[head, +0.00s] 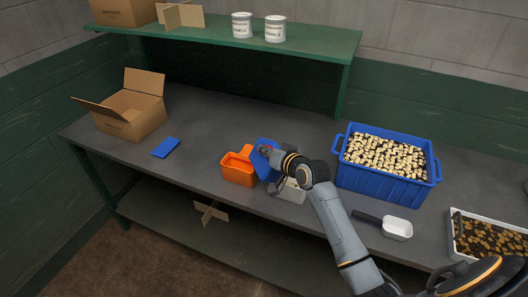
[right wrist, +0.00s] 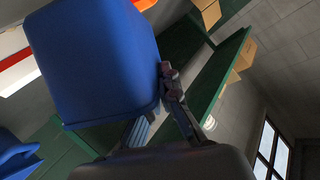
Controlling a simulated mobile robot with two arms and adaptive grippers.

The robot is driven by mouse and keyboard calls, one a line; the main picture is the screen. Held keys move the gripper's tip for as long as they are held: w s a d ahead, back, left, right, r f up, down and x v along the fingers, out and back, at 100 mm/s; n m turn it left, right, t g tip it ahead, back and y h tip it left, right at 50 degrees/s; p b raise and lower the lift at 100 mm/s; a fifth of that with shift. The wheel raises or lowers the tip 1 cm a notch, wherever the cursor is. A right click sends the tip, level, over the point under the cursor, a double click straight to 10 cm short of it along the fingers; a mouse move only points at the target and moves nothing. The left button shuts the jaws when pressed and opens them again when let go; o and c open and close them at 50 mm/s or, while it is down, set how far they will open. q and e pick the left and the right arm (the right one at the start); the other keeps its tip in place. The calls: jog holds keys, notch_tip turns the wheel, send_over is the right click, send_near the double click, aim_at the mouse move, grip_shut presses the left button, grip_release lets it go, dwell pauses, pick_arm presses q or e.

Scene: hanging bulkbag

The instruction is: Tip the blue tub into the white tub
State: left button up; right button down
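The blue tub (head: 264,146) is tilted and off the bench at the end of my right arm, just behind the white tub. My right gripper (head: 267,151) is shut on its wall; the tub fills much of the right wrist view (right wrist: 95,60). One finger (right wrist: 172,85) shows against the tub's side there. What is inside the blue tub is hidden. The white tub (head: 291,193) stands on the bench below my wrist, largely covered by it, so its inside is hidden. My left gripper is not in view.
An orange tub (head: 238,170) stands just left of the blue tub. A big blue crate (head: 385,186) of pale pieces is to the right, with a white scoop (head: 397,228) and a white tray (head: 487,255) nearer. A blue flat piece (head: 166,147) and open carton (head: 130,115) lie left.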

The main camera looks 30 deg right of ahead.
aim_at(255, 166)
jog(key=shift+d+r+m+t+y+b, duration=0.1)
jog(key=shift+d+m+t+y+b, duration=0.25)
jog(key=shift+m+b, duration=0.65)
jog(key=shift+d+r+m+t+y+b, duration=0.15)
jog(key=shift+d+m+y+b, duration=0.3)
jog(key=shift+b, duration=0.95)
dwell(1.0)
jog(key=shift+d+f+m+y+b, duration=0.3)
jog(key=shift+d+m+b, duration=0.1)
jog(key=shift+m+b, duration=0.6)
dwell(0.6)
jog(key=shift+s+d+f+m+t+y+b, duration=0.1)
jog(key=shift+d+f+m+t+y+b, duration=0.5)
jog(key=shift+m+b, duration=0.4)
dwell(0.4)
jog(key=shift+d+r, duration=0.1)
jog(key=shift+r, duration=0.05)
